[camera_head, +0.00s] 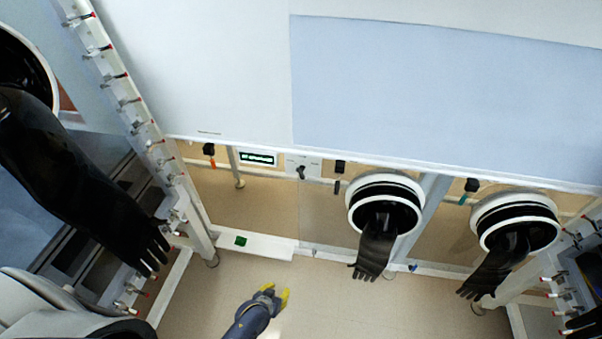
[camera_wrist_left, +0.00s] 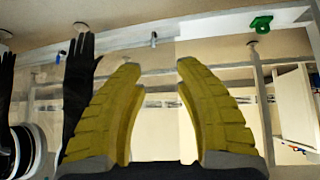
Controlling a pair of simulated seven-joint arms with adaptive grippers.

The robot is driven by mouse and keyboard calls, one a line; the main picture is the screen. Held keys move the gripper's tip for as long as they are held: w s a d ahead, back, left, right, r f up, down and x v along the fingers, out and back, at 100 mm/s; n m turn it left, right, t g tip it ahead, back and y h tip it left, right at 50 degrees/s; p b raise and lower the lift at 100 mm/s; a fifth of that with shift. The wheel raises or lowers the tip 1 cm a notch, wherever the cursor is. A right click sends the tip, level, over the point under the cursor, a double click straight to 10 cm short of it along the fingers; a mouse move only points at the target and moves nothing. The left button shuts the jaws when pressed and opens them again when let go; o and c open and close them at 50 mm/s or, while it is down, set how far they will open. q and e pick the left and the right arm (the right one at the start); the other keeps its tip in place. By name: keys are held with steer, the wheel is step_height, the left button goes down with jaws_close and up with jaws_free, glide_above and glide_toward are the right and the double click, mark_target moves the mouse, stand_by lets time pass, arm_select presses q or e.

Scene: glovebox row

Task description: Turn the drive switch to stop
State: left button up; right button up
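A dark rotary switch (camera_head: 301,172) sits on a pale panel plate (camera_head: 304,160) below the glovebox front, in the middle of the head view. I take it for the drive switch; its labels and exact setting are too small to read. My left gripper (camera_head: 278,293), with yellow fingers, is low in the head view, below the switch and well apart from it. In the left wrist view its two fingers (camera_wrist_left: 157,85) stand apart with nothing between them. The switch cannot be made out in the left wrist view. My right gripper is not in view.
A lit green display (camera_head: 258,158) is left of the switch. Black gloves hang from ports at right (camera_head: 375,245) (camera_head: 492,265), and another (camera_head: 85,185) reaches in at left. A white ledge with a green item (camera_head: 240,241) juts out low. Floor around my gripper is clear.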

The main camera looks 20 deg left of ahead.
arm_select(q)
steer(key=w+r+n+t, duration=0.1)
steer(key=w+r+t, duration=0.1)
steer(key=w+r, duration=0.8)
steer(key=n+t, duration=0.4)
steer(key=n, duration=0.1)
glide_toward(300, 175)
steer(key=shift+h, duration=0.3)
steer(key=x, duration=1.1)
steer(key=shift+a, duration=0.3)
steer(key=shift+c, duration=0.3)
jaws_close()
